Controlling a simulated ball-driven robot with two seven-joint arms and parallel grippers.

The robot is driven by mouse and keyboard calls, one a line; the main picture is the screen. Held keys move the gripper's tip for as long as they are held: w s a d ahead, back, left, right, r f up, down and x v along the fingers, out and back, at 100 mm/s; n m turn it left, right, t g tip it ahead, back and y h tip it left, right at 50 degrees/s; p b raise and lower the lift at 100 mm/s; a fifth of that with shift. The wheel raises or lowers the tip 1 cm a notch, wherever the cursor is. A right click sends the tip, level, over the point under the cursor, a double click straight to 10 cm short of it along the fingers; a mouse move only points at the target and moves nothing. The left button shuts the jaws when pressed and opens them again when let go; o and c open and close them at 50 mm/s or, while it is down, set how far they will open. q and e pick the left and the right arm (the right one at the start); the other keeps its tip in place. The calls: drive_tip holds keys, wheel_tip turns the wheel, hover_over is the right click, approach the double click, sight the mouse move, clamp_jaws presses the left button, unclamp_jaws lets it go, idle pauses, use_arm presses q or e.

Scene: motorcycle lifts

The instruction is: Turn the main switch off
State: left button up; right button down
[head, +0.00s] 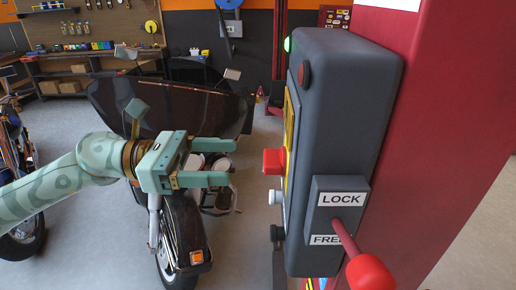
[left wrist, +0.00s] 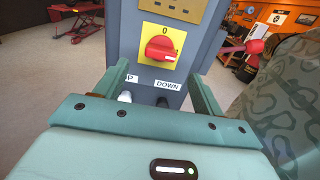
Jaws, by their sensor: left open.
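The main switch is a red knob (left wrist: 160,48) on a yellow plate marked 0 at the top, on the front of a grey control box (head: 345,100). In the head view the red knob (head: 274,161) sticks out to the left from the box. I cannot tell for certain which mark the knob points to. My left gripper (head: 232,162) is open and empty, its fingers pointing at the knob with a gap between them and it. In the left wrist view the knob shows between and beyond the fingers. My right gripper is not in view.
Below the knob are a white button (head: 274,197) and a dark one near a DOWN label (left wrist: 168,85). A red-tipped lever (head: 368,272) with LOCK and FREE labels is on the box's side. A red post (head: 430,130) carries the box. A motorcycle (head: 180,230) stands behind my gripper.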

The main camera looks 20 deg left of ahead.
sight(273, 162)
use_arm(q)
drive_tip(key=p+x, duration=0.3)
drive_tip(key=x, duration=0.4)
drive_tip(key=c, duration=1)
